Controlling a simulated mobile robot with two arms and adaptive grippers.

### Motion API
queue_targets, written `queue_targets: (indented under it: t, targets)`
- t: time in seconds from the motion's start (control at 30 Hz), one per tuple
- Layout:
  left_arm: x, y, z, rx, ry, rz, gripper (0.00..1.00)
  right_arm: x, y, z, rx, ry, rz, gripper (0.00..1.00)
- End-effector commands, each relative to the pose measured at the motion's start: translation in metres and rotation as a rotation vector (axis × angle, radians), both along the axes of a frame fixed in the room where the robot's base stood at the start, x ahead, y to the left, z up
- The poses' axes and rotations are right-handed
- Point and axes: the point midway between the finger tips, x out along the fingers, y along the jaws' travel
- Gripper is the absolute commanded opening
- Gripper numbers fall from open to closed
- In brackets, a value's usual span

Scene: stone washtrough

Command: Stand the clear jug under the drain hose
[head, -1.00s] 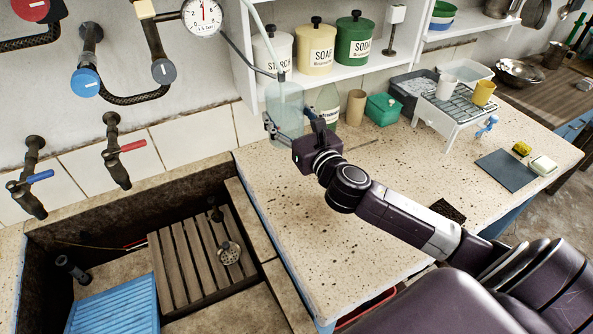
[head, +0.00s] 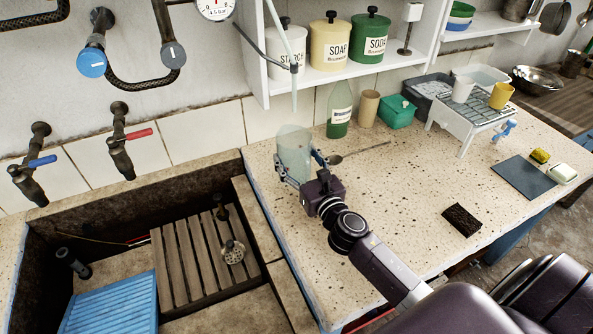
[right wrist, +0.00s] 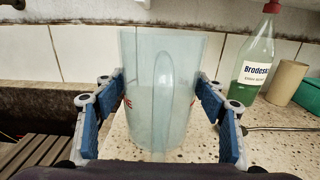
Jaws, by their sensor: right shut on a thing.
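The clear jug (head: 294,146), pale blue and see-through, is upright at the left end of the speckled counter. My right gripper (head: 307,168) is shut on it. In the right wrist view the blue finger pads press the jug (right wrist: 165,90) from both sides, and red marks show at its edges. The pale drain hose (head: 293,85) hangs from above, its lower end just above the jug's rim in the head view; their depth alignment is hard to judge. The jug's base is low over the counter; I cannot tell whether it touches. My left gripper is not in view.
A green bottle (head: 340,110), brown cup (head: 369,108) and green box (head: 396,112) stand behind to the right. A spoon-like utensil (head: 362,152) lies beside the jug. The stone trough (head: 110,212) drops away at left. The counter's middle is clear.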

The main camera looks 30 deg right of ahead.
Motion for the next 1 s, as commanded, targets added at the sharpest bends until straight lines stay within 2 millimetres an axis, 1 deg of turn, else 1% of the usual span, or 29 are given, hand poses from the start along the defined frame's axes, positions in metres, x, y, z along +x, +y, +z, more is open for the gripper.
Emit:
queue_targets:
  t: [0.1,0.23,0.53,0.77,0.8,0.93,1.0]
  targets:
    - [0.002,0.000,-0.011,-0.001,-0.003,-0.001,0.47,0.000,0.000,-0.021,0.005,0.003,-0.002,0.38]
    - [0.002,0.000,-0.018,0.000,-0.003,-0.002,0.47,0.000,0.000,-0.036,0.004,0.002,-0.002,0.38]
    - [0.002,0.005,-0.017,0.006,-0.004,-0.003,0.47,0.000,0.000,-0.036,0.000,0.001,0.001,0.38]
    - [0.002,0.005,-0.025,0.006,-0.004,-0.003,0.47,0.000,0.000,-0.044,0.001,0.001,0.001,0.38]
    - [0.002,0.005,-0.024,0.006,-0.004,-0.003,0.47,0.000,0.000,-0.043,0.001,0.002,0.000,0.67]
    - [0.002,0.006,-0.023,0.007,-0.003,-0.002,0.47,0.000,0.000,-0.043,0.001,0.002,0.000,0.81]
    - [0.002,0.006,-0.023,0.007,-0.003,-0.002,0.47,0.000,0.000,-0.043,0.001,0.002,0.000,0.82]
